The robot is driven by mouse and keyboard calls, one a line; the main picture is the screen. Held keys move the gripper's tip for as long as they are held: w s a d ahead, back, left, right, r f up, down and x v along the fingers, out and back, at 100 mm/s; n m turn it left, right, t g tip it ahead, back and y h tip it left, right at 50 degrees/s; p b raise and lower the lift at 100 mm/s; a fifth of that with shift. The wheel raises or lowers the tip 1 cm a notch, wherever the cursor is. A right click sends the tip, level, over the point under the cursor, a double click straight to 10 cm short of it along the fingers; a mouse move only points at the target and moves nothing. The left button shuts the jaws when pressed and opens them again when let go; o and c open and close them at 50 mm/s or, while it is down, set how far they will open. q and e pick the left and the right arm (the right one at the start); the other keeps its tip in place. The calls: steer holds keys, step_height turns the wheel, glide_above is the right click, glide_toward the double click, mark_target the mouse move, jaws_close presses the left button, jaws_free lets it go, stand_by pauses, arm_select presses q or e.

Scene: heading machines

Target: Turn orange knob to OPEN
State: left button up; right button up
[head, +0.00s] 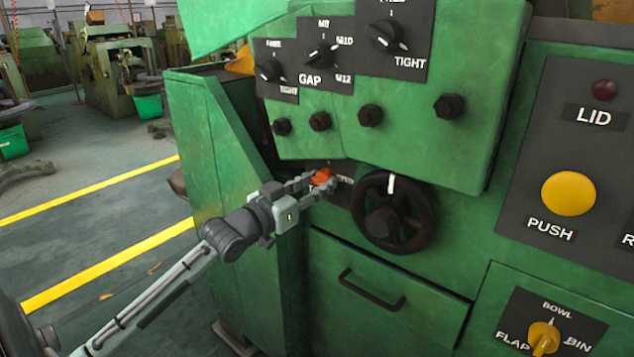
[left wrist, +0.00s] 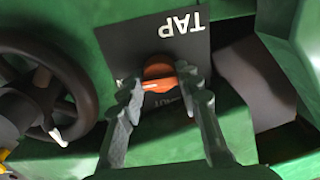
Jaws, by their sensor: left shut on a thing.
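The orange knob (head: 323,176) sits on a dark label plate on the green machine, below the upper panel and left of the black handwheel. My left gripper (head: 312,182) reaches it from the left and is shut on it. In the left wrist view the orange knob (left wrist: 160,78) lies between the fingertips of my left gripper (left wrist: 160,90). The plate (left wrist: 185,40) there reads TAP upside down. Its other lettering is partly hidden by the fingers, so I cannot read which mark the knob points to. My right gripper is not in view.
The black handwheel (head: 393,211) stands close to the right of the knob. The upper panel (head: 400,140) with dark bolts juts out above. A drawer handle (head: 371,289) is below. A yellow PUSH button (head: 568,193) and a yellow selector (head: 543,338) are at right. Open floor lies at left.

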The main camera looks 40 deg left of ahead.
arm_select(q)
steer(key=o, duration=1.2)
steer(key=shift+c, duration=0.2)
steer(key=s, duration=1.2)
steer(key=shift+a, duration=0.45)
